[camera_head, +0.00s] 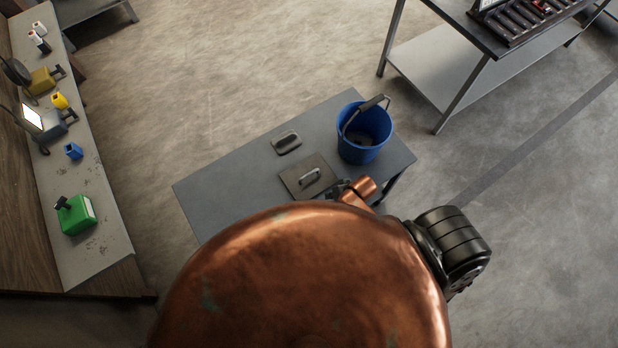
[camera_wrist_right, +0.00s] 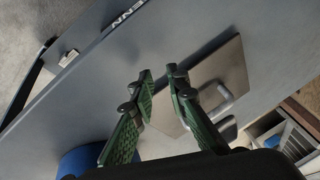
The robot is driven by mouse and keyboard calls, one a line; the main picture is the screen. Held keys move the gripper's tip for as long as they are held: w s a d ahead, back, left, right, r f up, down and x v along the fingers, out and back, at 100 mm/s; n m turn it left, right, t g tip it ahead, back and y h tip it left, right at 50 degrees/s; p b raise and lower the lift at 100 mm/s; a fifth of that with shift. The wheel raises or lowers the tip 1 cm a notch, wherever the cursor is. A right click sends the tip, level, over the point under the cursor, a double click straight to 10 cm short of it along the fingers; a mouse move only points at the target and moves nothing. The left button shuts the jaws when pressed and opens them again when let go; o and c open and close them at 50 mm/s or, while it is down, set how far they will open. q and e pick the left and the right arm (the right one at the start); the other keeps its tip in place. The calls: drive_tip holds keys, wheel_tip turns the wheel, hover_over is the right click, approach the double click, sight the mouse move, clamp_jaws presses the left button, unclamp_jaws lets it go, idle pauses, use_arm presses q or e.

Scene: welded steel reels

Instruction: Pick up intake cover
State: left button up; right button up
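The intake cover seems to be the flat square grey-brown plate (camera_head: 296,185) with a raised bar handle. It lies on the grey table (camera_head: 235,185), left of the blue bucket. It also shows in the right wrist view (camera_wrist_right: 232,68), with its pale handle (camera_wrist_right: 218,103) standing up. My right gripper (camera_wrist_right: 159,74) has green ridged fingers, apart with nothing between them. It is above the table, with the right finger overlapping the plate in the picture. Contact cannot be told. The head view does not clearly show this gripper's fingers. My left gripper is not in view.
A blue bucket (camera_head: 364,134) with a dark raised handle stands on the table's right end. A small rounded handled piece (camera_head: 287,142) lies behind the plate. A bench (camera_head: 85,195) with cans is at left; a shelved table (camera_head: 445,72) is at upper right.

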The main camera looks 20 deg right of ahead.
sight(310, 173)
drive_tip(key=w+a+r+m+y, duration=0.1)
drive_tip(key=w, duration=0.1)
drive_tip(key=w+a+r+m+y, duration=0.1)
drive_tip(key=w+a+m, duration=0.1)
drive_tip(key=w, duration=0.1)
drive_tip(key=w+a+r+m, duration=0.1)
drive_tip(key=w+m, duration=0.1)
drive_tip(key=shift+w+a+r+g+y, duration=0.1)
drive_tip(key=shift+w+a+g+y, duration=0.2)
drive_tip(key=shift+w+y, duration=0.1)
drive_tip(key=w+d+m, duration=0.1)
drive_tip(key=m, duration=0.1)
drive_tip(key=w+d+r+m, duration=0.1)
drive_tip(key=m, duration=0.1)
drive_tip(key=w+d+r+m, duration=0.1)
drive_tip(key=m, duration=0.2)
drive_tip(key=shift+r+g+y, duration=0.25)
drive_tip(key=shift+g+y, duration=0.15)
drive_tip(key=shift+w+d+f+m, duration=0.25)
drive_tip(key=shift+w+m, duration=0.1)
drive_tip(key=shift+m, duration=0.45)
drive_tip(key=x, duration=0.6)
drive_tip(key=shift+a+f, duration=0.3)
drive_tip(key=shift+f, duration=0.05)
drive_tip(key=shift+s, duration=0.1)
drive_tip(key=shift+c, duration=0.3)
clamp_jaws()
